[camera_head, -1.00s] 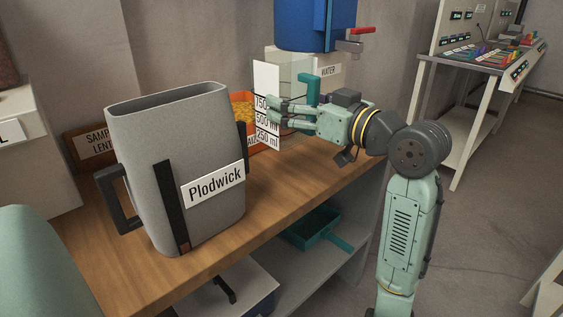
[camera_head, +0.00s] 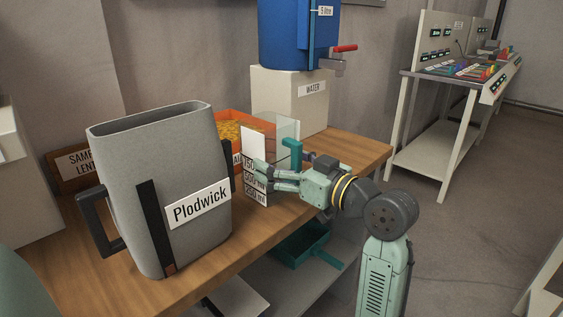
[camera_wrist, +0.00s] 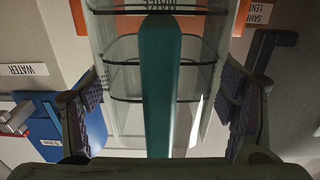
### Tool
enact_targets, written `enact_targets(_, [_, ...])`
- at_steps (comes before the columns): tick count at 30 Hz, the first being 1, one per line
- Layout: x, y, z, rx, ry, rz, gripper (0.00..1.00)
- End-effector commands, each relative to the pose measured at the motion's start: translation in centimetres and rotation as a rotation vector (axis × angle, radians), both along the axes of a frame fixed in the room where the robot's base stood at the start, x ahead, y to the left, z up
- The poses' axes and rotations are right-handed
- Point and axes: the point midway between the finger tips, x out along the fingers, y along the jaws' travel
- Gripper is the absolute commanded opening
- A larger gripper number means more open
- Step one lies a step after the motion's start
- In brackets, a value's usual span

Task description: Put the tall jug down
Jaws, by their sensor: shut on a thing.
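The tall jug is clear, with a teal handle (camera_head: 292,154) and a white scale plate (camera_head: 253,143) marked in ml. My gripper (camera_head: 262,177) is shut on the jug, its fingers lying across the jug's side. The jug looks upright, low over the wooden bench (camera_head: 265,228); I cannot tell whether its base touches the wood. In the wrist view the teal handle (camera_wrist: 160,85) runs down the middle, with the clear jug wall (camera_wrist: 125,70) behind it and a finger on each side. The gripper hides part of the jug.
A big grey Plodwick container (camera_head: 165,190) stands to the left. An orange bin (camera_head: 232,122) of yellow grains is behind the jug. A blue water tank (camera_head: 290,35) with a red-handled tap sits on a pale block (camera_head: 290,100). Bare bench shows to the jug's right.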

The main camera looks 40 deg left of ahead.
Motion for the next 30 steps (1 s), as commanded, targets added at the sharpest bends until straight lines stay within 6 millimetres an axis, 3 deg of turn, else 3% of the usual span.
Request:
enact_targets(2, [0.0,0.0,-0.4,0.0,0.0,0.0,0.17])
enact_targets(3, [0.0,0.0,-0.3,0.0,0.0,0.0,0.81])
enact_targets(11, [0.0,0.0,-0.3,-0.001,0.001,0.0,0.98])
enact_targets(23, [0.0,0.0,0.3,0.0,0.0,0.0,0.99])
enact_targets(30, [-0.1,-4.1,0.0,0.0,0.0,-0.006,0.99])
